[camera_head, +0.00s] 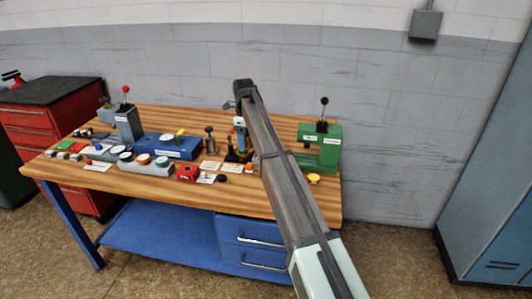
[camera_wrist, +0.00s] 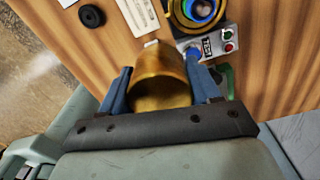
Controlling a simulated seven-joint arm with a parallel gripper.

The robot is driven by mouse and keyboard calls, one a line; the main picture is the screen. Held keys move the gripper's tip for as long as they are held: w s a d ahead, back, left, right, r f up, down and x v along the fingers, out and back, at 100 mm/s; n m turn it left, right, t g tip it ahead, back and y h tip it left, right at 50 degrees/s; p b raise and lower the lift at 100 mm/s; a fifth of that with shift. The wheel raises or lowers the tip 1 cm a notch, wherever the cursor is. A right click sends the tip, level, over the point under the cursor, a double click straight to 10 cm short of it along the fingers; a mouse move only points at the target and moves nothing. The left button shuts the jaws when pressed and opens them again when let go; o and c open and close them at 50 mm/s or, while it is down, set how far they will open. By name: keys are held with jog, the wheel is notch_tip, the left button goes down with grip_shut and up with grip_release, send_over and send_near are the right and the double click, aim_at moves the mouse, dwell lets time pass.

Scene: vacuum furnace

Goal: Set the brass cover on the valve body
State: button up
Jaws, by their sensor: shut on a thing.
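The brass cover (camera_wrist: 162,66) is a rounded, hollow brass piece between the two blue fingers of my gripper (camera_wrist: 160,64) in the wrist view. My gripper is shut on it, above the wooden bench top. A round brass-rimmed part with a blue ring inside (camera_wrist: 196,10) stands just beyond the cover at the top of the wrist view, apart from it in the picture; it looks like the valve body, but I cannot be sure. In the head view my arm hides much of this area, and the cover cannot be told clearly there.
White cards (camera_wrist: 137,14) and a black ring (camera_wrist: 92,15) lie to the left. A green lever press (camera_head: 325,148) stands at the bench's right end, a blue block (camera_head: 172,146) left of my arm.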

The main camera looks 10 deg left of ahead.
jog(key=shift+m, duration=0.6)
jog(key=w+a, duration=0.1)
jog(key=w, duration=0.1)
jog(key=w+a, duration=0.1)
jog(key=w, duration=0.1)
jog(key=w+a+r, duration=0.1)
jog(key=w, duration=0.1)
jog(key=shift+w+a, duration=0.35)
jog(key=shift+w, duration=0.05)
jog(key=shift+s+d+m, duration=0.1)
jog(key=shift+m, duration=0.3)
jog(key=shift+f, duration=0.1)
jog(key=shift+f, duration=0.1)
jog(key=shift+f, duration=0.95)
jog(key=shift+f, duration=2.8)
jog(key=o, duration=1.4)
jog(key=shift+r, duration=0.15)
